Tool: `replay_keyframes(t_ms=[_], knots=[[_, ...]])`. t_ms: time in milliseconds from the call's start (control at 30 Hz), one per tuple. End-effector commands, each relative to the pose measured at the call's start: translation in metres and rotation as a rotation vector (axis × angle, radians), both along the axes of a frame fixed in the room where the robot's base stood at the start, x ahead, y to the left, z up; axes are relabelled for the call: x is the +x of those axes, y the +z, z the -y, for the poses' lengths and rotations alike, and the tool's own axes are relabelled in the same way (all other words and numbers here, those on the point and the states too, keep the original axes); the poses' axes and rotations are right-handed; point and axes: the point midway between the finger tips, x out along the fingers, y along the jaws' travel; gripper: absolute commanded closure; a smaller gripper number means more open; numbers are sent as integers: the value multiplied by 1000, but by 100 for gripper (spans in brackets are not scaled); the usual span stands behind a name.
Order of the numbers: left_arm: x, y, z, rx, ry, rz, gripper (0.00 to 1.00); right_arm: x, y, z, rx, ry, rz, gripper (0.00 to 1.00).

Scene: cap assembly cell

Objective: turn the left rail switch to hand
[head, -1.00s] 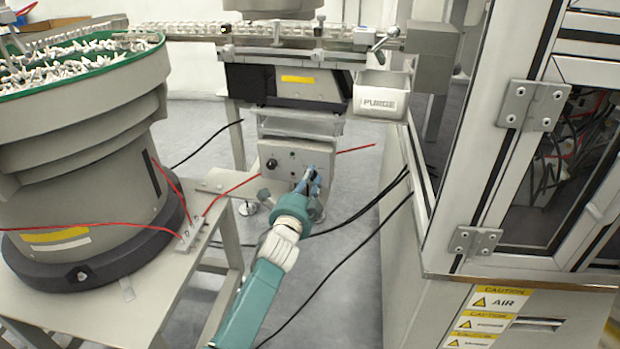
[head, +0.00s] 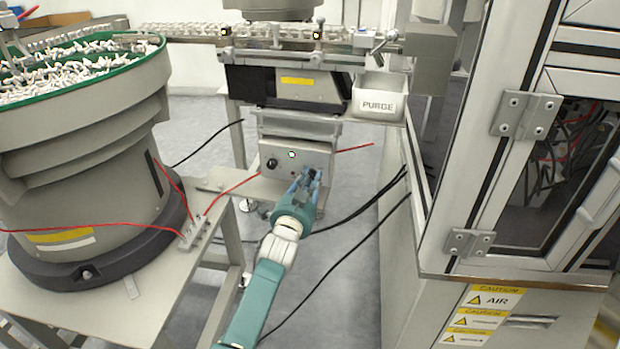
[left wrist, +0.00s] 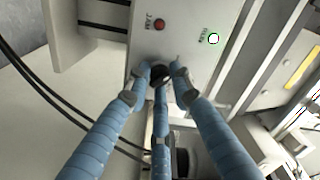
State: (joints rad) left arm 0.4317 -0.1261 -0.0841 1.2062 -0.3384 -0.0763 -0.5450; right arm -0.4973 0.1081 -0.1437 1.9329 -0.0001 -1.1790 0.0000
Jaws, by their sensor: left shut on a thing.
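The switch box (head: 283,183) hangs below the feeder rail in the middle of the head view. My left gripper (head: 313,174) reaches its front from below, at the right part of the panel. In the left wrist view the fingers (left wrist: 161,76) are shut around a dark round switch knob (left wrist: 160,72) on the grey panel (left wrist: 185,22). The fingers hide much of the knob, and its pointer direction cannot be told. A lit greenish-white lamp (left wrist: 213,39) and a red button (left wrist: 159,24) are on the same panel. My right gripper is not in view.
A bowl feeder (head: 85,160) full of white parts stands at left on a table. The rail (head: 180,31) and a PURGE bin (head: 379,97) are above the box. A framed cabinet (head: 480,240) stands at right. Red and black cables run near my arm.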

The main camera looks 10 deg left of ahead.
Motion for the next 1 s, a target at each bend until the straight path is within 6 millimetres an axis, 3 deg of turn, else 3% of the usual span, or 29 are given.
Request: replay_keyframes(t_ms=[567, 600, 700, 1000], knots=[[-1, -8, -5, -33, 7, -18, 100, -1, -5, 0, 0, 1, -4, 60], [-1, -8, -5, -33, 7, -18, 74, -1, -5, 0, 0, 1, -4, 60], [-1, -7, -4, -33, 7, -16, 58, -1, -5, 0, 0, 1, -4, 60], [-2, -4, -2, -32, 3, -10, 58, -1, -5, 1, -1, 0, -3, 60]])
